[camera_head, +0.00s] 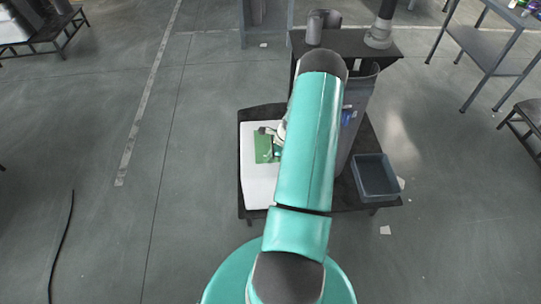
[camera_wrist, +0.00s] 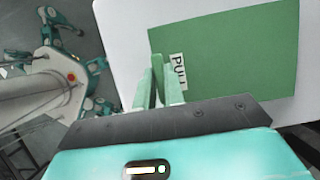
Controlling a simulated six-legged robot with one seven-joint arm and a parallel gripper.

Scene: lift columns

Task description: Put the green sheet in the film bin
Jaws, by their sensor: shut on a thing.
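The green sheet (camera_head: 263,148) lies over a white slab-like surface (camera_head: 259,185) on a low dark platform. In the wrist view the sheet (camera_wrist: 235,50) is large and flat, with a white "PULL" label near its left edge. My gripper (camera_wrist: 160,85) is shut on the sheet's left edge, beside the label. In the head view my arm hides most of the gripper. A blue-grey open bin (camera_head: 376,180) stands on the platform's right side; it looks empty. I cannot tell whether it is the film bin.
A tall grey container (camera_head: 357,105) stands behind my arm, with a dark table (camera_head: 355,42) beyond it. A metal shelf table (camera_head: 485,45) is at the upper right and a stool (camera_head: 525,120) at the right edge. The floor at left is mostly clear, with a black cable (camera_head: 62,245).

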